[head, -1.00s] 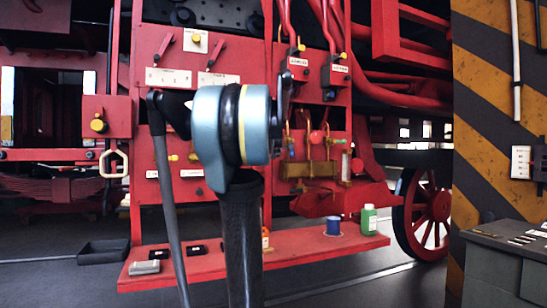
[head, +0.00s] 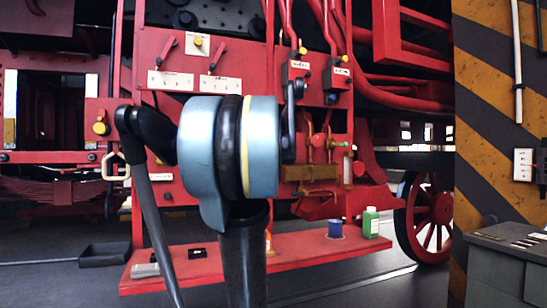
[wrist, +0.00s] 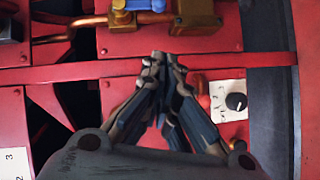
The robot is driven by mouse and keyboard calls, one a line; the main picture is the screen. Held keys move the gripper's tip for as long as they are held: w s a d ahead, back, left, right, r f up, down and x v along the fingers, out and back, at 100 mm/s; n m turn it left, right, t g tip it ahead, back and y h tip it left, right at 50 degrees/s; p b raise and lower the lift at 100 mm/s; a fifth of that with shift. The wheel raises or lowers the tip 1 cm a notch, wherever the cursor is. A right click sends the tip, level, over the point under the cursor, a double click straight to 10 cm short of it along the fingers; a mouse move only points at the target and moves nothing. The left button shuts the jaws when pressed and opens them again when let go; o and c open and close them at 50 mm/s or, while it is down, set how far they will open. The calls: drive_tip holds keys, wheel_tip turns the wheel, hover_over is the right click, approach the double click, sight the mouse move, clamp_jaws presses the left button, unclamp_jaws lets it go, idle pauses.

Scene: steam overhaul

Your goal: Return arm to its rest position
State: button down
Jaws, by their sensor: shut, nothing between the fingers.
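My gripper (wrist: 165,75) shows in the wrist view with its two fingers together at the tips and nothing between them. It points at the red panel (wrist: 215,52), in front of a horizontal red bar. In the head view, my arm with its blue-grey joint stands in front of the red control panel (head: 200,135) and hides part of it. The gripper itself is hidden there behind the arm.
A red shelf (head: 300,254) holds a green bottle (head: 370,222), a blue can (head: 335,228) and small dark items. A black tray (head: 104,254) lies on the floor at left. A striped pillar (head: 490,110) and grey cabinet (head: 500,255) stand at right. A white plate with a black knob (wrist: 236,101) is near the fingers.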

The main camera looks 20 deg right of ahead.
drive_tip(key=s+a+f+m+g+y, duration=0.2)
drive_tip(key=s+a+f, duration=0.6)
drive_tip(key=f, duration=0.8)
drive_tip(key=s+a+f+m+g+y, duration=0.3)
drive_tip(key=s+a+f, duration=0.6)
drive_tip(key=s+f, duration=0.5)
drive_tip(key=s+a+f+m+g+y, duration=0.3)
drive_tip(key=s+a+f+g, duration=0.3)
drive_tip(key=f, duration=1.3)
drive_tip(key=s+a+y, duration=0.1)
drive_tip(key=s+a, duration=0.2)
drive_tip(key=s, duration=0.2)
drive_tip(key=shift+s+a+f, duration=0.15)
drive_tip(key=shift+a+f, duration=0.05)
drive_tip(key=shift+a, duration=0.05)
drive_tip(key=shift+w+f, duration=0.2)
drive_tip(key=shift+w, duration=0.3)
